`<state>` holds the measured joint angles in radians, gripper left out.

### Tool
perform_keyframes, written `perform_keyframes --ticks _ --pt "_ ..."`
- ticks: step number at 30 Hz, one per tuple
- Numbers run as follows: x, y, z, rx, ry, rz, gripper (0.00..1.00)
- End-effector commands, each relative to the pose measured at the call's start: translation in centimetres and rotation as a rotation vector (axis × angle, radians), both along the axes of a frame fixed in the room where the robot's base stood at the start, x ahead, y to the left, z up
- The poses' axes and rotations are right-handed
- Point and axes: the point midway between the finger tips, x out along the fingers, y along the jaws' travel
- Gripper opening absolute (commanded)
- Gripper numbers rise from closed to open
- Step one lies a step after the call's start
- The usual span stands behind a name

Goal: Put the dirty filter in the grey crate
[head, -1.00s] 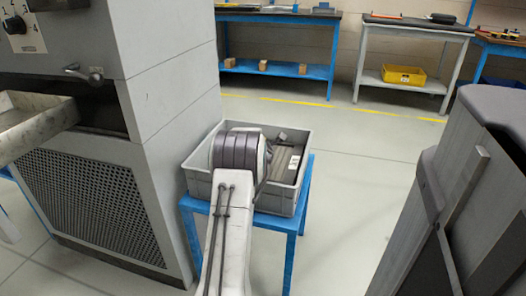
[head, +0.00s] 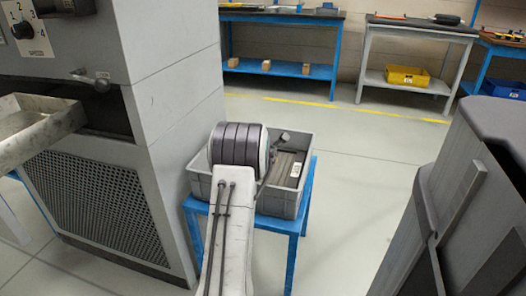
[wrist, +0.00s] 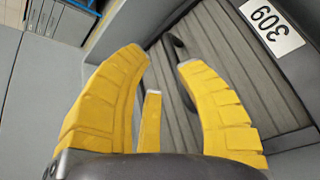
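The grey crate (head: 301,203) stands on a small blue table in the head view. A dark grey pleated filter (head: 285,168) with a white label lies inside it. In the wrist view the filter's pleats (wrist: 215,75) fill the middle and right, with a label reading 309 and a dark curved handle (wrist: 183,85). In the head view my arm hides the fingers and part of the crate.
A grey machine (head: 110,200) with an open slot and a pale tray (head: 35,130) stands close on the left. The blue table (head: 305,225) carries the crate. Workbenches and a yellow bin (head: 407,77) are at the back.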

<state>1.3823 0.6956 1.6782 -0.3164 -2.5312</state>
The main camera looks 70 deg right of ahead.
Motion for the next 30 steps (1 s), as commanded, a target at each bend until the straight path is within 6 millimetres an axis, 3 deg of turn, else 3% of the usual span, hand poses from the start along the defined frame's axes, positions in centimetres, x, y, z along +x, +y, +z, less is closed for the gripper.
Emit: perform_keyframes --ticks 6,15,30 --pt "-0.6 3.2 1.9 0.000 0.000 0.000 0.32" --pt "-1.2 6.4 3.6 -0.002 0.000 0.000 0.32" --pt "-1.4 7.8 4.2 0.001 -0.002 0.000 0.32"
